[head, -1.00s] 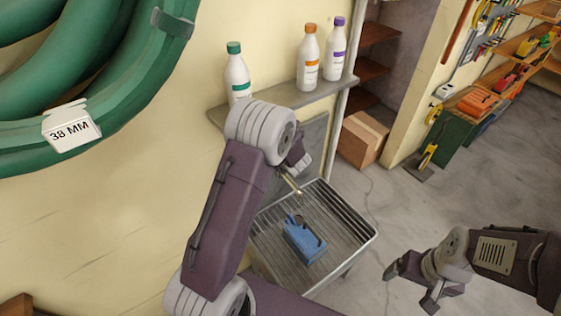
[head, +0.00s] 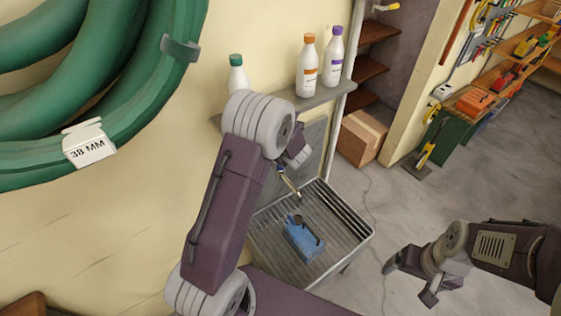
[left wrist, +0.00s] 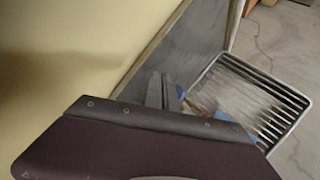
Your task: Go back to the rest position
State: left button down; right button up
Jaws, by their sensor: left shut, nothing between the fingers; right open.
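My left arm crosses the middle of the head view, and its wrist hides most of the left gripper. In the left wrist view the left gripper (left wrist: 164,82) shows its grey fingers together and empty, in front of a grey panel. My right gripper (head: 410,281) is open and empty at the lower right of the head view, above the floor and apart from everything. A slatted metal rack (head: 357,236) stands below the left wrist and carries a blue block-like object (head: 302,242). A thin metal piece with a brass-coloured end (head: 289,184) shows just above the rack.
A wall shelf (head: 325,98) holds an orange-capped bottle (head: 307,70), a purple-capped bottle (head: 333,60) and a green-capped bottle (head: 237,75), partly hidden by my left arm. A green hose (head: 140,95) hangs at the left. A cardboard box (head: 361,138) stands on the floor.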

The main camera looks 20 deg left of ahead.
pick_arm(q)
jog(key=shift+r, duration=0.2)
dwell(0.3)
jog(key=s+d+f+m+g+h+b, duration=0.1)
jog(key=s+d+m+h+b, duration=0.15)
jog(key=s+d+m, duration=0.55)
jog(key=s+d+f+m+g+h+b, duration=0.1)
jog(key=s+d+m+h+b, duration=0.15)
jog(key=m, duration=0.95)
jog(key=s+a+f+m+g, duration=0.1)
jog(key=s+m+g, duration=0.3)
jog(key=s+m, duration=0.9)
jog(key=s, duration=0.3)
jog(key=shift+s+f+m, duration=0.2)
jog(key=shift+s+m, duration=0.05)
jog(key=shift+m, duration=0.15)
